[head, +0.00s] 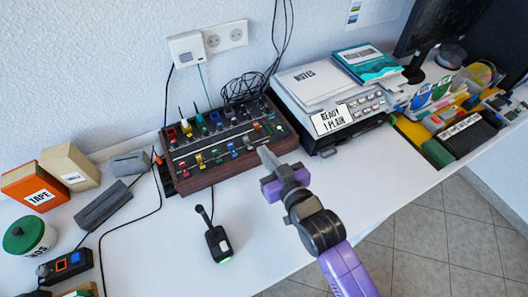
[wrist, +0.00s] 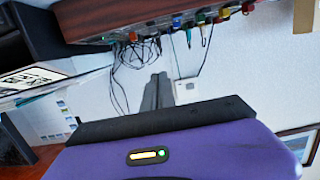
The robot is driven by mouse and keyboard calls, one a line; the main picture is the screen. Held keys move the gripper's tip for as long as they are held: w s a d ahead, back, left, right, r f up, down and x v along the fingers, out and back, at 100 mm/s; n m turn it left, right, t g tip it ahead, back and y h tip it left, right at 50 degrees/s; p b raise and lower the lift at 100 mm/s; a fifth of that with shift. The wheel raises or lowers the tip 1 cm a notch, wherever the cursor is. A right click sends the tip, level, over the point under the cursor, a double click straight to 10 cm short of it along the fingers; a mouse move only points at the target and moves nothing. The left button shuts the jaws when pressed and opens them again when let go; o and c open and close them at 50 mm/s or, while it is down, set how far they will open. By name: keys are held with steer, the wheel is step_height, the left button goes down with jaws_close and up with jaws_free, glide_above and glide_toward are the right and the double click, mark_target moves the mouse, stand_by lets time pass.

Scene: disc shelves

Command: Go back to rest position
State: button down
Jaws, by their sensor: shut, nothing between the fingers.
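My gripper (head: 266,156) is shut and empty, at the end of my purple and grey arm in the head view. In that view its tip appears at the front right edge of a brown mixer panel (head: 222,169) with coloured knobs and plugs. I cannot tell whether it touches the panel. In the wrist view the dark closed fingers of my gripper (wrist: 158,90) point toward the white wall. The panel (wrist: 140,22) runs along the top of that tilted view.
A printer-like device (head: 333,105) with a notes sheet stands right of the panel. A small black handheld device (head: 217,240) lies in front. Orange tape box (head: 35,188) and green-lidded tin (head: 27,235) stand left. Bins of discs (head: 480,73) stand far right. The front middle of the desk is mostly clear.

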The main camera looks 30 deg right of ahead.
stand_by(0.3)
steer(key=s+r, duration=0.3)
steer(key=s, duration=1.4)
steer(key=s+r+g, duration=0.1)
steer(key=s+r, duration=0.2)
steer(key=s, duration=1.4)
steer(key=shift+s, duration=0.15)
stand_by(0.6)
